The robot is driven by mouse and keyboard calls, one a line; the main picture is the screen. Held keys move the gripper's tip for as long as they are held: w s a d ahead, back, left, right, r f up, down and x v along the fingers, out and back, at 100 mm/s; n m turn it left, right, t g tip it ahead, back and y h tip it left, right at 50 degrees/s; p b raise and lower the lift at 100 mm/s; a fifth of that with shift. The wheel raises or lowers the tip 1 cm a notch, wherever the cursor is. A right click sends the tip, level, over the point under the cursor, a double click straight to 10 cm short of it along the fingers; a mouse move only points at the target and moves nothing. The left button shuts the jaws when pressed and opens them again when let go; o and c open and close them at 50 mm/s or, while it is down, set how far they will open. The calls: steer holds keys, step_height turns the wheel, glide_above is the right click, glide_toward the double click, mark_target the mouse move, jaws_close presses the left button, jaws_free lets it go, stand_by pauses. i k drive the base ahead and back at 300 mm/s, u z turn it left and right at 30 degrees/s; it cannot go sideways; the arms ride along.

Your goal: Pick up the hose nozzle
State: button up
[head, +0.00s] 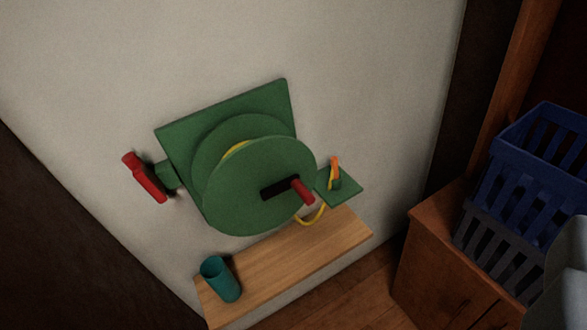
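The hose nozzle (335,167) is a small orange piece. It stands upright in a holder on a small green shelf (349,186) at the right side of a green hose reel (256,190). A yellow hose (314,217) loops below the shelf, and more yellow shows wound inside the reel. The reel is mounted on the pale wall and has a red crank handle (303,191) at its front. A grey shape at the lower right edge may be part of my gripper, but no fingertips show.
A wooden shelf (290,255) below the reel bears a teal cup (221,280) at its left end. A red valve handle (146,178) sticks out left of the reel. At right, blue and grey crates (530,165) are stacked on a brown wooden cabinet (440,262).

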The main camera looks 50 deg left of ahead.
mark_target(335, 163)
steer(key=u, duration=0.1)
steer(key=i, duration=1)
steer(key=z, duration=0.05)
